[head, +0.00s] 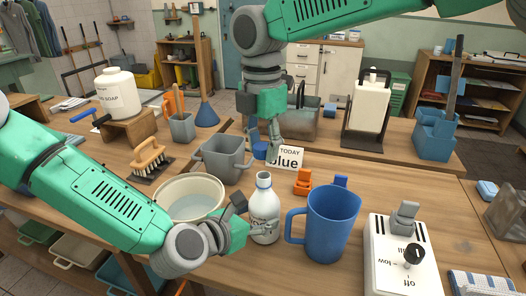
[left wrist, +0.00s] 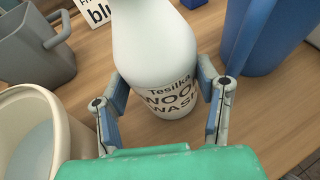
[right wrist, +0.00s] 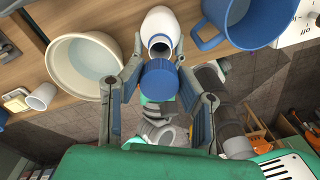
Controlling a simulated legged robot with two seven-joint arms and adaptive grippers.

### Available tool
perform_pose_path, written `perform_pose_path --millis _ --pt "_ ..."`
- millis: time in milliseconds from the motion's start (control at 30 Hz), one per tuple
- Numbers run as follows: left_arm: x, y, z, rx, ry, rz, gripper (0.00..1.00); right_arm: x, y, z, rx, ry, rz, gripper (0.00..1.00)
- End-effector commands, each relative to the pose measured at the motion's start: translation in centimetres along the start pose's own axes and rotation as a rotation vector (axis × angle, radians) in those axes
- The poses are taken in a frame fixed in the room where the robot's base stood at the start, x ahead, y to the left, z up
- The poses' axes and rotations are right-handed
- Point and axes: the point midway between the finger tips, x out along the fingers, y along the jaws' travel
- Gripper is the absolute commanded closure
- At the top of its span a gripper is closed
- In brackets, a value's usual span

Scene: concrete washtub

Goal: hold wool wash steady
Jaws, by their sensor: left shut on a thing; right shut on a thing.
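The wool wash bottle (head: 264,207) is white with a blue neck ring and stands upright on the table. Its label reads "Tesilka WOOL WASH" in the left wrist view (left wrist: 165,95). My left gripper (head: 262,226) is shut around the bottle's lower body, one finger on each side. My right gripper (head: 264,145) is above and behind the bottle, shut on a blue cap (head: 260,151). In the right wrist view the cap (right wrist: 160,80) is between the fingertips, apart from the bottle's open mouth (right wrist: 160,46).
A cream basin (head: 186,183) of water stands left of the bottle, and a blue jug (head: 330,222) stands close on its right. A white control box (head: 398,262) is at the right front.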

Motion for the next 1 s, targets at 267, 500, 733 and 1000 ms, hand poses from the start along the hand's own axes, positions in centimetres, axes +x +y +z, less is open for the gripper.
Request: perform_pose_path --millis 267,500,733,1000 --pt "0.0 0.1 0.0 0.0 0.0 0.002 0.19 0.0 0.0 0.0 0.0 -0.001 0.0 1.0" --pt "-1.4 0.1 0.0 -0.003 0.001 0.001 0.19 0.0 0.0 0.0 0.001 -0.001 0.001 1.0" --pt "-6.1 0.2 -0.1 -0.006 0.0 0.002 0.19 0.0 0.0 0.0 0.001 -0.001 0.001 1.0" --pt "-10.7 0.3 -0.2 -0.004 0.002 0.002 0.19 0.0 0.0 0.0 0.001 0.0 0.0 1.0"
